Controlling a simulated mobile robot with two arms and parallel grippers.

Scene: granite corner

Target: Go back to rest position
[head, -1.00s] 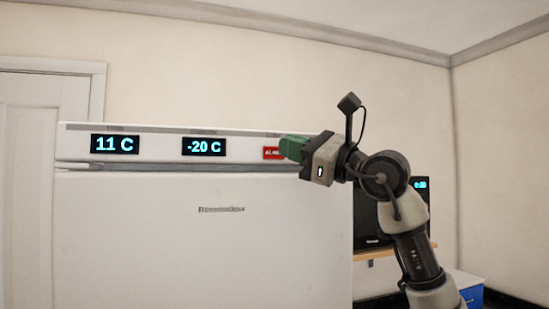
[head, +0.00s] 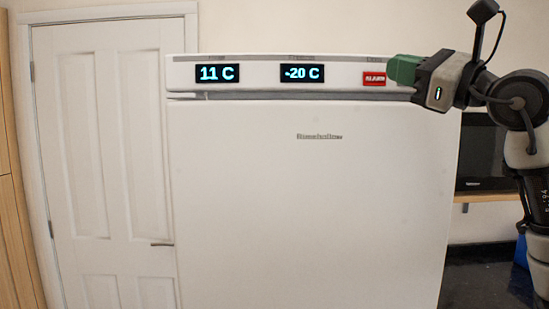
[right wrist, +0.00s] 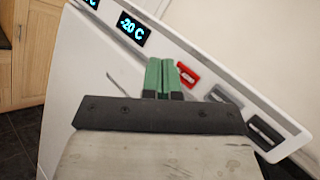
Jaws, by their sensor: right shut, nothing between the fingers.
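My right gripper (head: 392,70) is raised at the upper right of the head view, with its green fingertips in front of the fridge's top panel, close to the red alarm button (head: 374,79). In the right wrist view its green fingers (right wrist: 163,76) are together with nothing between them, and the red button (right wrist: 187,73) shows just right of the tips. I cannot tell whether they touch. The white fridge (head: 300,200) fills the middle of the head view. Its displays read 11 C (head: 217,75) and -20 C (head: 302,73). My left gripper is not in view.
A white panelled door (head: 110,150) stands left of the fridge, and a wooden cabinet edge (head: 15,240) is at the far left. A dark appliance (head: 484,155) sits on a wooden shelf (head: 486,198) right of the fridge, partly behind my right arm.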

